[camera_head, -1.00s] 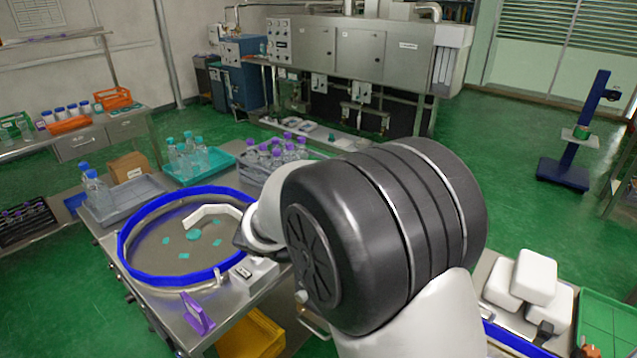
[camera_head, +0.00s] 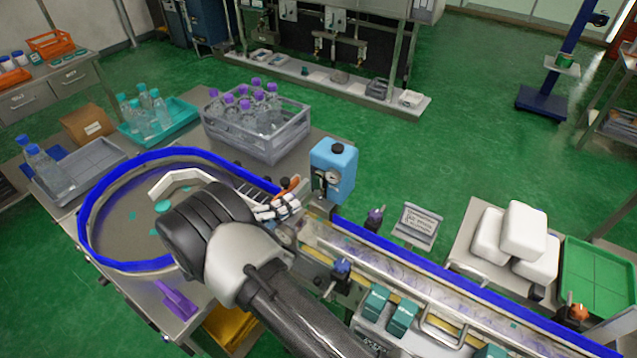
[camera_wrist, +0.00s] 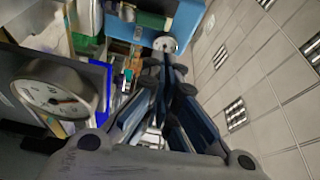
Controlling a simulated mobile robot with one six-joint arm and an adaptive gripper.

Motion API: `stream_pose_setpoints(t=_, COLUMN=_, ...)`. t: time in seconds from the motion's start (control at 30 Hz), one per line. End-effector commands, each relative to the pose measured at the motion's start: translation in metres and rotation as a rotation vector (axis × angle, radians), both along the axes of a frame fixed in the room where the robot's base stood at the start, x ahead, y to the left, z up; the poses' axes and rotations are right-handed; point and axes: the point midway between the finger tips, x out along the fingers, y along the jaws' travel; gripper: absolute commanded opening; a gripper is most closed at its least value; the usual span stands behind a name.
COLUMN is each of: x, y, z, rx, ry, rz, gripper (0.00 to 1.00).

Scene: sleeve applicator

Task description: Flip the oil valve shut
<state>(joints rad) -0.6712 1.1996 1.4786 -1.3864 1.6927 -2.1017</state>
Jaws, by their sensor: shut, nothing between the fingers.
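A blue oil tank (camera_head: 336,170) with a black cap and a round gauge stands behind the conveyor in the head view. An orange lever (camera_head: 289,186), which looks like the valve handle, sits just left of the tank. My gripper (camera_head: 292,203) is shut and empty, right beside the lever and left of the tank; I cannot tell whether it touches the lever. In the wrist view my gripper (camera_wrist: 172,78) points toward the tank (camera_wrist: 185,22) and its small gauge (camera_wrist: 165,44). The lever cannot be made out there.
A large dial (camera_wrist: 55,97) is close at left in the wrist view. The blue-rimmed round table (camera_head: 135,265) and the conveyor (camera_head: 400,265) lie around my arm. A grey crate of purple-capped bottles (camera_head: 258,140) stands behind. White blocks (camera_head: 515,235) sit at right.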

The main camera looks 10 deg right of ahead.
Motion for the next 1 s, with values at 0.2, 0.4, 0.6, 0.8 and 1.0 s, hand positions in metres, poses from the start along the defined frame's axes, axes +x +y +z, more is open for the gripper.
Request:
stream_pose_setpoints(t=0.2, x=0.0, y=-0.001, z=0.0, rx=0.002, ry=-0.001, rz=-0.002, gripper=0.0)
stream_pose_setpoints(t=0.4, x=0.008, y=-0.019, z=0.0, rx=0.001, ry=-0.002, rz=-0.006, gripper=0.0)
stream_pose_setpoints(t=0.6, x=0.024, y=-0.053, z=0.0, rx=0.002, ry=-0.001, rz=-0.007, gripper=0.0)
stream_pose_setpoints(t=0.8, x=0.037, y=-0.08, z=0.001, rx=0.002, ry=-0.001, rz=-0.005, gripper=0.0)
stream_pose_setpoints(t=1.0, x=0.043, y=-0.09, z=0.003, rx=0.003, ry=-0.002, rz=-0.003, gripper=0.0)
